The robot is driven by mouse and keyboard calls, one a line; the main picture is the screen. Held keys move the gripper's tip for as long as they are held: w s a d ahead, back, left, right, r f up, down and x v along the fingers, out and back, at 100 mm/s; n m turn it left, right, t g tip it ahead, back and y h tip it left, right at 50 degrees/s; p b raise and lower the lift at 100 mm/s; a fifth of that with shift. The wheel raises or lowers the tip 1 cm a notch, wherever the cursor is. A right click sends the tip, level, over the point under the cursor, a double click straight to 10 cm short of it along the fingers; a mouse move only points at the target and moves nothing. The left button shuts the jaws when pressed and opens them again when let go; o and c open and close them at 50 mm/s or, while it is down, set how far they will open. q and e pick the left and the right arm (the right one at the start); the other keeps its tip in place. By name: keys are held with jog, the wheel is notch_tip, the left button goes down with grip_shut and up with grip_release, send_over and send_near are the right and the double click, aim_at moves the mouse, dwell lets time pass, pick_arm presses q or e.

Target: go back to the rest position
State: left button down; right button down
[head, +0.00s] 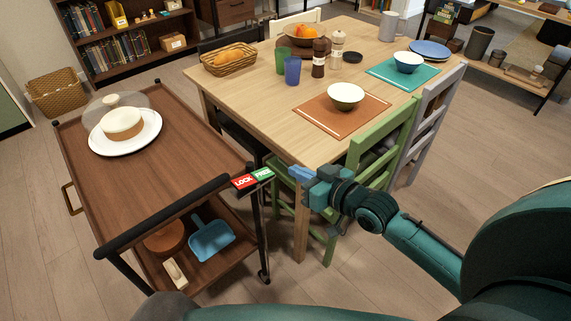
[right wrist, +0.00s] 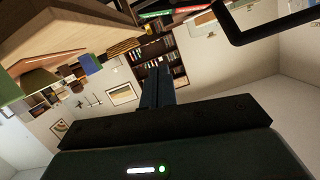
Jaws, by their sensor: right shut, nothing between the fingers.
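My right gripper (head: 302,174) is in the middle of the head view, at the near corner of the wooden dining table (head: 240,93). It is close to the right end of the cart's handle, by the red and green LOCK/FREE tag (head: 252,179). Its blue fingers (right wrist: 157,88) are together and empty in the right wrist view, which looks tilted across the room. I cannot tell whether the fingertips touch the tag. My left gripper is out of view; part of my own arm shows along the bottom edge.
A brown cart (head: 85,190) stands at left with a covered cake on a white plate (head: 146,141) and a blue dustpan (head: 211,239) below. A green chair (head: 382,145) stands by my right wrist. The table bears bowls, cups and a basket (head: 229,66).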

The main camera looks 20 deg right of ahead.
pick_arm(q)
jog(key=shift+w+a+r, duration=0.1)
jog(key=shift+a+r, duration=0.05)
pick_arm(e)
jog(key=shift+s+d+r, duration=0.25)
jog(key=shift+s, duration=0.4)
